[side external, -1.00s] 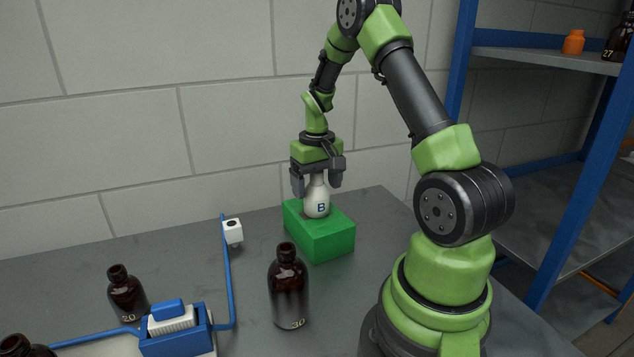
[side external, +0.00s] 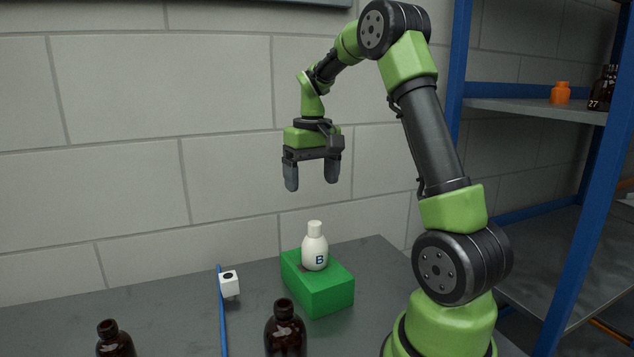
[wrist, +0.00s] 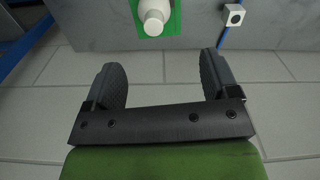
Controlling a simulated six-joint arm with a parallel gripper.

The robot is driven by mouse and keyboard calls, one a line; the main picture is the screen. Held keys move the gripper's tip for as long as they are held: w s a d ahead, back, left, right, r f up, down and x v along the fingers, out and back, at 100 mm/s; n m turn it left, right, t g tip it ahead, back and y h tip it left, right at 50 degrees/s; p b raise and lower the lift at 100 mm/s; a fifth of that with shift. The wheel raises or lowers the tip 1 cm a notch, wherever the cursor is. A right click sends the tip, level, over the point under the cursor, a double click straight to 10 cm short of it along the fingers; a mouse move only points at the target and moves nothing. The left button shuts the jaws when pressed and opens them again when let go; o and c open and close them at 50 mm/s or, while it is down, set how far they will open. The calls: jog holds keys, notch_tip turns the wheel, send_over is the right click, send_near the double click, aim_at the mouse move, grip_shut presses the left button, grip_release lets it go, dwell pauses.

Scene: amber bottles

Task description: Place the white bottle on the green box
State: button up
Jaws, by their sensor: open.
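The white bottle (side external: 315,250), marked with a "B", stands upright on top of the green box (side external: 330,294) in the side view. My gripper (side external: 311,186) is open and empty, well above the bottle and apart from it. In the wrist view the open fingers of my gripper (wrist: 162,75) show with nothing between them. The white bottle (wrist: 154,14) and part of the green box (wrist: 174,20) show at the top edge of that view, beyond the fingertips.
A dark amber bottle (side external: 286,332) stands in front of the box, and another (side external: 115,342) stands at the lower left. A small white cube-shaped device (side external: 229,284) sits by a blue rod (side external: 222,325) left of the box. A blue-framed shelf (side external: 530,106) stands at the right.

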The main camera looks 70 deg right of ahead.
jog(key=s+a+r+n+t, duration=0.1)
jog(key=s+a+r+t, duration=0.15)
jog(key=a, duration=0.45)
jog(key=s+a+r+n+t, duration=0.1)
jog(key=a+r, duration=0.3)
jog(key=a, duration=0.3)
jog(key=s+a+n+t+y, duration=0.1)
jog(key=s+a+t+y, duration=0.1)
jog(key=s+a, duration=0.5)
jog(key=shift+s+a+t, duration=0.4)
jog(key=shift+a+t, duration=0.35)
jog(key=shift+a, duration=0.2)
